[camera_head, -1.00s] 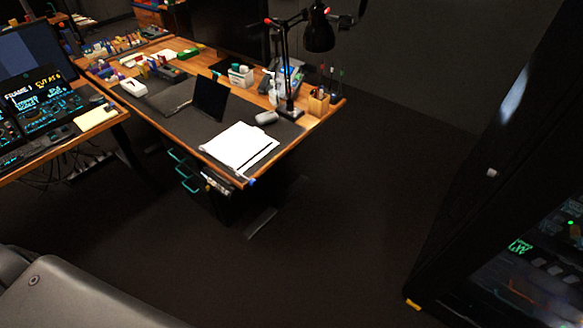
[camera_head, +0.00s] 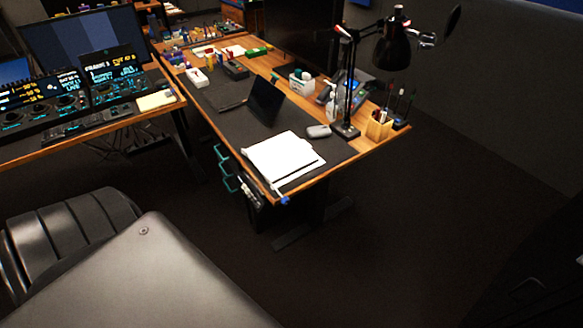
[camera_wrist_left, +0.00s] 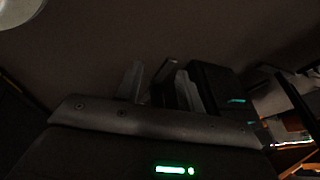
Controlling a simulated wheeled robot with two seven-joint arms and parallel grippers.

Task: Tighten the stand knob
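I cannot make out a stand knob in either view. Two lit control panels stand on the wooden desk at the left in the head view: a left panel (camera_head: 45,102) and a right panel (camera_head: 118,72), both with glowing displays. Their supports are too small and dark to tell apart. My left gripper (camera_wrist_left: 152,68) shows in the left wrist view, with its two fingers a little apart and nothing visible between them. It is away from the panels, against a plain dark background. Neither gripper shows in the head view.
A large desk (camera_head: 330,172) holds papers (camera_head: 280,160), a laptop (camera_head: 264,100) and a black lamp (camera_head: 392,48). A dark padded chair-like shape (camera_head: 75,235) stands before the panel desk (camera_head: 80,135). Dark floor (camera_head: 400,230) is open right of the large desk.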

